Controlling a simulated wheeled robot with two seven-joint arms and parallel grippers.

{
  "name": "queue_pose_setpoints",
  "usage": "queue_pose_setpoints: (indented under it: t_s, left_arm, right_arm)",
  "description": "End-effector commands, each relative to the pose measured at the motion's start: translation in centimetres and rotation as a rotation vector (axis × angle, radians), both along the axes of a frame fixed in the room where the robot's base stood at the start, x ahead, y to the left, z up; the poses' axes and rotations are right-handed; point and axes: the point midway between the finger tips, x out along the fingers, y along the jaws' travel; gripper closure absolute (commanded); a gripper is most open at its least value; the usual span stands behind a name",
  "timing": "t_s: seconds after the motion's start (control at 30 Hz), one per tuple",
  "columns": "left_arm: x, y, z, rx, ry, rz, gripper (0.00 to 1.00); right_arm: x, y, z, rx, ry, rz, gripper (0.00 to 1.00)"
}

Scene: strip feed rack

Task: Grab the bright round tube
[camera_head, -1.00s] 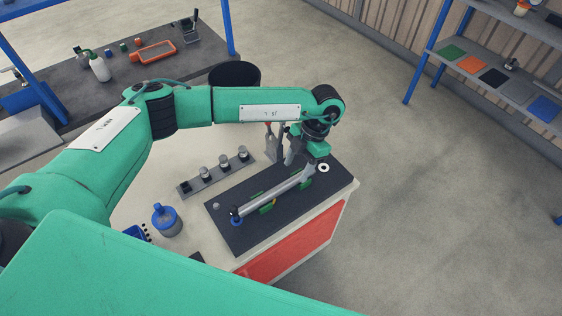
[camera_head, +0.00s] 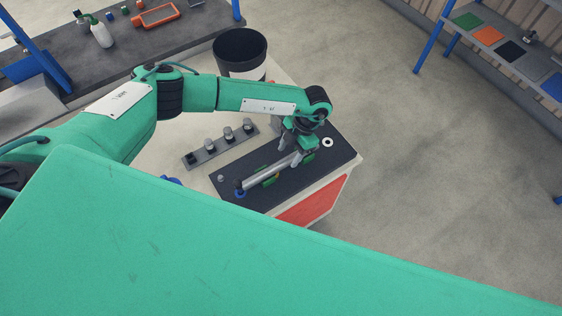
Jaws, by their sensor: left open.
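My left gripper (camera_head: 296,158) points down at the tube's far right end, open. Its fingers are small and partly hidden by the wrist, so I cannot tell whether they straddle or touch the tube. My right gripper is not in view.
A grey strip (camera_head: 222,148) with several metal-topped posts stands behind the mat. A white ring (camera_head: 328,142) lies right of the gripper. A black bin (camera_head: 240,46) stands behind. My large green part covers the foreground. Open floor lies to the right.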

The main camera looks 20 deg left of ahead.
Motion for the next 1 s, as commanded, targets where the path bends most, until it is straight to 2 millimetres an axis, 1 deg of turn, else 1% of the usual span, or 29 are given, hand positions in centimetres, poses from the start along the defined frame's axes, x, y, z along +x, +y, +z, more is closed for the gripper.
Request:
queue_pose_setpoints:
  t_s: [0.03, 0.1, 0.23, 0.37, 0.5, 0.53, 0.67, 0.7, 0.8, 1.0]
  left_arm:
    - [-0.2, 0.2, -0.3, 0.003, 0.004, 0.001, 0.47]
    - [-0.4, 0.4, -1.2, 0.002, 0.003, 0.001, 0.47]
    - [-0.8, 0.7, -2.8, 0.000, 0.003, 0.001, 0.47]
    - [-0.9, 0.8, -3.4, 0.000, 0.000, 0.000, 0.47]
    - [-0.9, 0.8, -3.4, 0.000, 0.000, 0.000, 0.47]
    - [-0.9, 0.8, -3.4, 0.000, 0.000, 0.000, 0.49]
    - [-0.9, 0.8, -3.4, 0.000, 0.000, 0.000, 0.75]
    - [-0.9, 0.8, -3.4, 0.000, 0.000, 0.000, 0.83]
    - [-0.9, 0.8, -3.4, 0.000, 0.000, 0.000, 1.00]
    - [-0.8, 0.8, -3.3, 0.000, 0.000, 0.000, 1.00]
  right_arm:
    - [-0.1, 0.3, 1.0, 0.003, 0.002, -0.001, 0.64]
    - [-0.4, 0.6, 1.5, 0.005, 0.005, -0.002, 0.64]
    - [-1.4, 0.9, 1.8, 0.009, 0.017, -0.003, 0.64]
    - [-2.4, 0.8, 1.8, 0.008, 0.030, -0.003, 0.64]
    - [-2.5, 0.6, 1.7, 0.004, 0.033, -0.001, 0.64]
    - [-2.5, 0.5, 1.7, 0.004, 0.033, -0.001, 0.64]
    - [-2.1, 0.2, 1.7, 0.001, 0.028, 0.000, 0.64]
    - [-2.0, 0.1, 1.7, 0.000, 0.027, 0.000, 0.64]
    - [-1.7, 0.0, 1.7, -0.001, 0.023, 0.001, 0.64]
    - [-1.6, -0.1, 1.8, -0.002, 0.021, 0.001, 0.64]
